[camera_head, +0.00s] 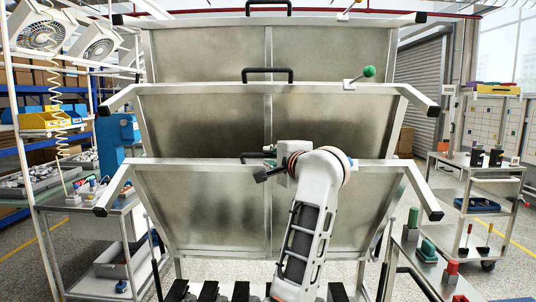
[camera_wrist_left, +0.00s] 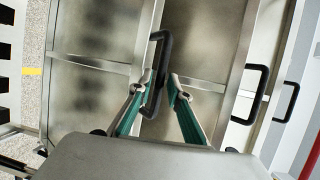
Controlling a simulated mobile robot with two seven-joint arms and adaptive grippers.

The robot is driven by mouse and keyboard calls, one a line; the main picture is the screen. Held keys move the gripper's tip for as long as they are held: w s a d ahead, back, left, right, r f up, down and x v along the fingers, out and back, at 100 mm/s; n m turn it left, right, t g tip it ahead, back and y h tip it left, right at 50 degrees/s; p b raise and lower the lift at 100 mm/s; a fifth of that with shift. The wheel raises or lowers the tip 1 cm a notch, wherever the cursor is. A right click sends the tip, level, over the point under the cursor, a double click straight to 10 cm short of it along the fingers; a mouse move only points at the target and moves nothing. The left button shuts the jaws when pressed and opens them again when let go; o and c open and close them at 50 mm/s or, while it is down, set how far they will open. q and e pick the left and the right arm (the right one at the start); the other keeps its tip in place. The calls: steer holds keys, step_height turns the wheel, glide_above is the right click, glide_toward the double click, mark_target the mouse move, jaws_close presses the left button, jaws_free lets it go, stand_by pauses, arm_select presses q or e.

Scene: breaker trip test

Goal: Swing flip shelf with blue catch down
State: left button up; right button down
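Three metal flip shelves stand tilted up, one above another: the lowest (camera_head: 205,205), the middle (camera_head: 205,120) and the top one (camera_head: 205,55). The middle one has a black handle (camera_head: 268,74) and a green-knobbed catch (camera_head: 369,72) at its upper right. My right gripper is not in view.
Carts with tools stand at the left (camera_head: 125,207) and the right (camera_head: 490,172). A bench with green and red-handled items (camera_head: 428,250) is near the front right. Shelf side arms stick out toward me on both sides. Several black items (camera_head: 208,291) are low in front.

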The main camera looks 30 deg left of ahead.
arm_select(q)
steer(key=shift+x, duration=1.5)
jaws_close()
steer(key=shift+f, duration=0.1)
